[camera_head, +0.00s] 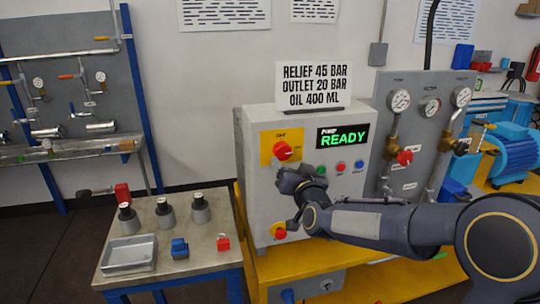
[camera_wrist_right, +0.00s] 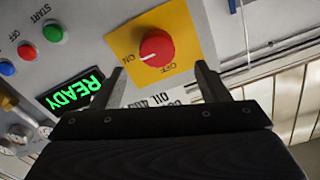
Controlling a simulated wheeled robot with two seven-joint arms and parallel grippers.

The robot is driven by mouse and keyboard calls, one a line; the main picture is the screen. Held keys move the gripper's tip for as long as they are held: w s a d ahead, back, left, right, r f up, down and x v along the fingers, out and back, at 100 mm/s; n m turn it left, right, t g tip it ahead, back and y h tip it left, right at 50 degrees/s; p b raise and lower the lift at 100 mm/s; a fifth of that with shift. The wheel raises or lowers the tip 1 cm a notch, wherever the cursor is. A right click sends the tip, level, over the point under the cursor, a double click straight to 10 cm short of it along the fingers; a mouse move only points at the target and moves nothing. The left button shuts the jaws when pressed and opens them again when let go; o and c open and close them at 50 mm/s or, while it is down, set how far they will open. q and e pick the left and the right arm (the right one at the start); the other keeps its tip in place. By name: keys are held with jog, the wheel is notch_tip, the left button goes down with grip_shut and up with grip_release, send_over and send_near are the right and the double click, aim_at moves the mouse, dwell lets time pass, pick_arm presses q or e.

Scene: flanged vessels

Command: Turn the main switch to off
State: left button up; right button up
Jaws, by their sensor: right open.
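The main switch (camera_head: 283,151) is a red round knob on a yellow plate (camera_head: 266,147) at the upper left of the grey control box's front. In the right wrist view the knob (camera_wrist_right: 156,48) shows a white mark on its side toward the ON label; OFF is printed at another side. My right gripper (camera_head: 300,180) is in front of the box, just below and right of the knob in the head view. In the wrist view its two fingers (camera_wrist_right: 160,72) are spread apart, with nothing between them and the knob beyond their tips. My left gripper is not in view.
A green READY display (camera_head: 342,137) and small buttons (camera_head: 340,167) are beside the switch. A red emergency button (camera_head: 280,233) is below. A sign (camera_head: 313,84) stands on the box. A gauge panel (camera_head: 420,120) is to the right, a small table (camera_head: 150,235) to the left.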

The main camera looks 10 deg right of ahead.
aim_at(284, 154)
jog(key=w+p, duration=0.2)
jog(key=w, duration=0.4)
jog(key=shift+w, duration=0.15)
jog(key=shift+w+d, duration=0.1)
jog(key=shift+w, duration=0.4)
jog(key=shift+c, duration=0.2)
jog(key=shift+f, duration=0.1)
jog(key=c, duration=0.9)
